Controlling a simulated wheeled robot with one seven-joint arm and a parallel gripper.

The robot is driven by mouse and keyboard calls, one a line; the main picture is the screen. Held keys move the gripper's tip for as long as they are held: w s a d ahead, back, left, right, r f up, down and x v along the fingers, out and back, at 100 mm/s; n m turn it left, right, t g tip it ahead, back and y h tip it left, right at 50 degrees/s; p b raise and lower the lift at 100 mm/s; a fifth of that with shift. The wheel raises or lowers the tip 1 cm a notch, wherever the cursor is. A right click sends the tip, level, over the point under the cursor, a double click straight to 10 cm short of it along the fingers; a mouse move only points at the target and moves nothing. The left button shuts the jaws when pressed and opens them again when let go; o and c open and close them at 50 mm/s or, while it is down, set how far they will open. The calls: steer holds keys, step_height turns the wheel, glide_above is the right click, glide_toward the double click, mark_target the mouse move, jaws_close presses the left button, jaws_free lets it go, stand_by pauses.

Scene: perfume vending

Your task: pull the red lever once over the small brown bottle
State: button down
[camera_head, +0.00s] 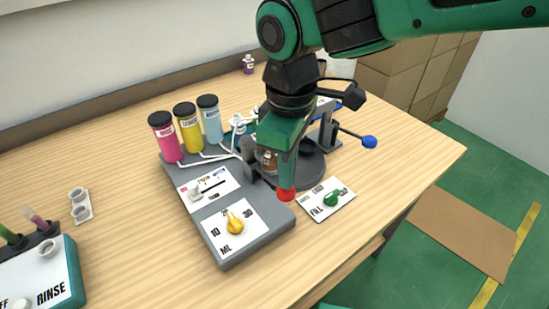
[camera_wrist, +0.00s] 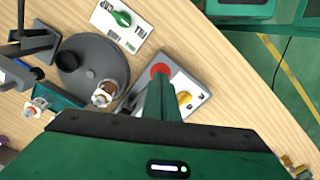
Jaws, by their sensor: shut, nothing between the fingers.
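The red lever's round knob (camera_head: 285,195) shows just below the tips of my gripper (camera_head: 287,185), at the front right of the grey dispenser. In the wrist view the red knob (camera_wrist: 160,70) lies right at the end of my green fingers (camera_wrist: 159,80). My gripper is shut and holds nothing. I cannot tell whether the fingertips touch the knob. The lever's arm is mostly hidden behind my fingers. The small brown bottle (camera_head: 268,161) stands upright by the dispenser's spout, partly hidden by my gripper. In the wrist view the bottle (camera_wrist: 103,94) is at the dark round plate's edge.
The grey dispenser (camera_head: 258,238) carries pink, yellow and blue cylinders and a yellow dial (camera_head: 235,223). A dark round plate (camera_head: 312,174) and a blue-knobbed lever (camera_head: 369,142) stand to the right. A green dial (camera_head: 332,198) sits on a white card.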

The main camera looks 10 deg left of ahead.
mark_target(286, 192)
steer(key=shift+f, duration=2.75)
steer(key=shift+r, duration=4.35)
